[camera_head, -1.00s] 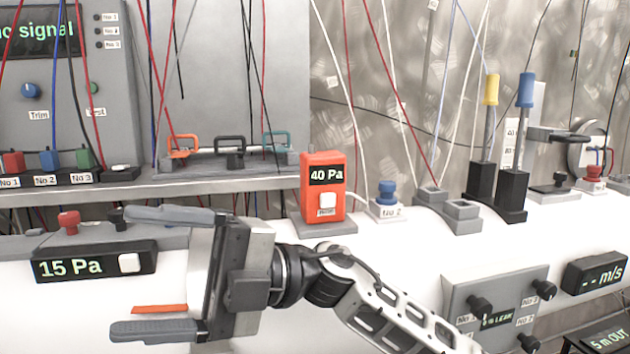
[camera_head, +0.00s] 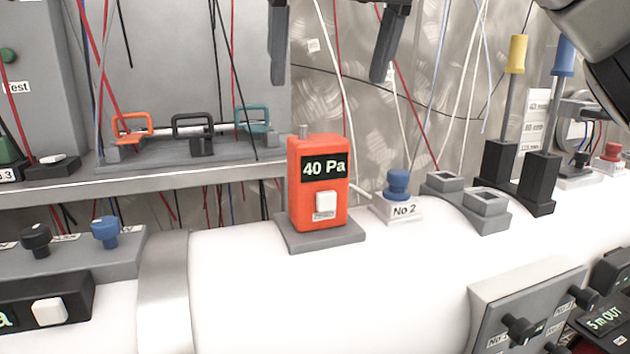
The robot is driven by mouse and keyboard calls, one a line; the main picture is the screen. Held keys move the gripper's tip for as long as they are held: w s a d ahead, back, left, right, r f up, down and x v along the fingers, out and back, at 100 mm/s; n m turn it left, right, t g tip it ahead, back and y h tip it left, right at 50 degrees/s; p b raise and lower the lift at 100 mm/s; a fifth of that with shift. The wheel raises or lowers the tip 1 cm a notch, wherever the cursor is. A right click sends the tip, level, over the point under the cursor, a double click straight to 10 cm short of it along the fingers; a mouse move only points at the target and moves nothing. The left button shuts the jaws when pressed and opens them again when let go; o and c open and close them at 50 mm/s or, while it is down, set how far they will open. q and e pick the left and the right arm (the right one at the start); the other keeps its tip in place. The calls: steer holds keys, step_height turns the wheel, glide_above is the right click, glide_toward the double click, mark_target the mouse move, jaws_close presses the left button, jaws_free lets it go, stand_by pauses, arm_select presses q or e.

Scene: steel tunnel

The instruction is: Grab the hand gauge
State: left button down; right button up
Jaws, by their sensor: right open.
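The hand gauge (camera_head: 336,219) is an orange box with a dark display reading "40 Pa" and a white button. It stands upright on a grey base plate on top of the white duct, near the picture's middle. My right gripper (camera_head: 334,68) is open, its two dark fingers pointing down from the top edge, one to each side of the gauge in the picture. The fingertips show higher than the gauge's top and do not touch it. The gripper's body is cut off by the top edge. My left gripper is not in view.
A blue-capped plug marked "No 2" (camera_head: 398,187) and grey sockets (camera_head: 487,208) sit right of the gauge. Yellow-handled (camera_head: 517,56) and blue-handled tools stand farther right. A shelf with coloured handles (camera_head: 195,135) is at left. Thin wires hang behind. The duct in front is bare.

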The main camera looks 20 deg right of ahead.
mark_target(320, 138)
steer(key=x, duration=0.8)
steer(key=shift+b, duration=0.4)
steer(key=x, duration=0.4)
steer(key=shift+w+f+p, duration=0.2)
steer(key=shift+w+p, duration=0.15)
steer(key=shift+p, duration=0.05)
steer(key=shift+w+f, duration=0.2)
steer(key=shift+f, duration=0.3)
steer(key=c, duration=1.3)
steer(key=shift+r, duration=0.1)
